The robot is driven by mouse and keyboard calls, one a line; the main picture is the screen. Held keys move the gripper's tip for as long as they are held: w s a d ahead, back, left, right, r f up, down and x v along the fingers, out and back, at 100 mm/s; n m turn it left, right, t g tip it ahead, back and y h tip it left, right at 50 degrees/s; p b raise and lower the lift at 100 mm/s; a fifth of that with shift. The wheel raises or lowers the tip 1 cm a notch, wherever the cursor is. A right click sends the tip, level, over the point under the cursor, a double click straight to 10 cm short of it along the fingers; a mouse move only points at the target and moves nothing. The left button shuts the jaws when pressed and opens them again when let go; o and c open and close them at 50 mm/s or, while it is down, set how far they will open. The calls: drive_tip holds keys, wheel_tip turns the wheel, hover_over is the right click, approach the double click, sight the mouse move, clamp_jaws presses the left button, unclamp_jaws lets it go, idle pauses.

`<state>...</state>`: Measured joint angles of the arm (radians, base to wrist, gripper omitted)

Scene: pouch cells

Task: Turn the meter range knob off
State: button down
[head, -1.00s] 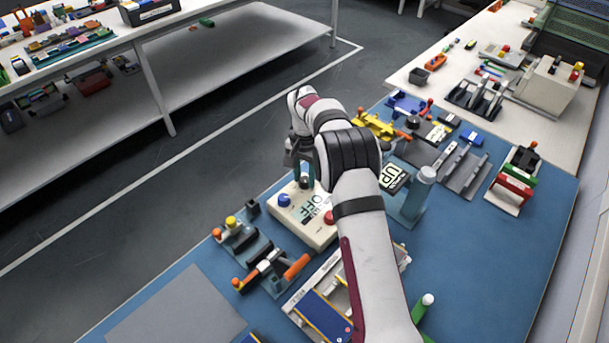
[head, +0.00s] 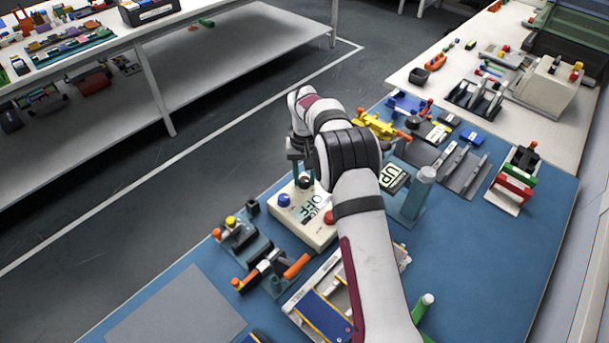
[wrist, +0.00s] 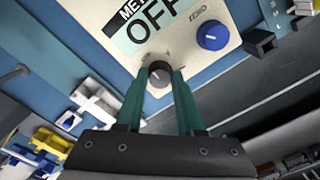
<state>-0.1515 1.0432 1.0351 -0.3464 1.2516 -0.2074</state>
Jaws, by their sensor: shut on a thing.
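The meter (head: 313,228) is a cream box on the blue mat, with a display that reads "OFF"; the meter also shows in the wrist view (wrist: 190,14). Its dark range knob (wrist: 159,74) has a light pointer line and sits between my fingertips. In the head view the knob (head: 304,182) shows just below my gripper (head: 300,172). In the wrist view my gripper (wrist: 160,80) has its teal fingers shut on the knob's sides. A blue zero knob (wrist: 212,36) is beside it, and a red terminal (head: 329,217) is on the meter's right side.
A clamp fixture with orange handles (head: 268,270) stands in front of the meter. A display reading "UP" (head: 393,178) and a teal post (head: 412,200) stand to the right. A yellow fixture (head: 374,125) is behind. A grey pad (head: 175,312) lies bare at front left.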

sight(305, 179)
idle(0.3)
drive_tip(key=c, duration=0.5)
unclamp_jaws()
drive_tip(key=shift+r, duration=0.1)
wheel_tip(305, 179, up, 16)
drive_tip(key=shift+f, duration=0.15)
